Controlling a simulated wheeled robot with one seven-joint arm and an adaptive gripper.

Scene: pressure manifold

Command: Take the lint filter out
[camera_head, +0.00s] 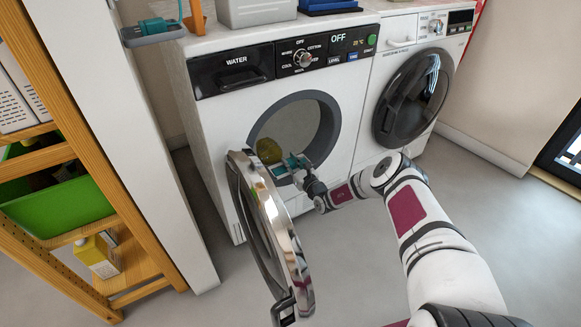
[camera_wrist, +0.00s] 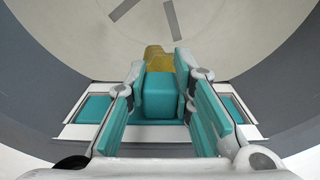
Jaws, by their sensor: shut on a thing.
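The lint filter shows in the wrist view as a white frame with teal panels (camera_wrist: 95,109) and a raised teal block (camera_wrist: 160,97) in its middle. It lies at the lower rim of the round opening of the front-loading machine (camera_head: 230,116). In the head view the filter (camera_head: 279,171) is small and partly hidden by my gripper (camera_head: 297,163). My gripper (camera_wrist: 159,76) is shut on the teal block, one finger on each side. Whether the filter is still seated in the rim is unclear. A yellow object (camera_wrist: 156,57) shows just beyond the block, inside the drum.
The machine's round door (camera_head: 297,255) hangs open to the left of my arm, close to the gripper. A second machine (camera_head: 412,95) with a dark shut door stands to the right. A wooden shelf (camera_head: 120,200) with a green bin (camera_head: 60,208) stands left. Floor in front is clear.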

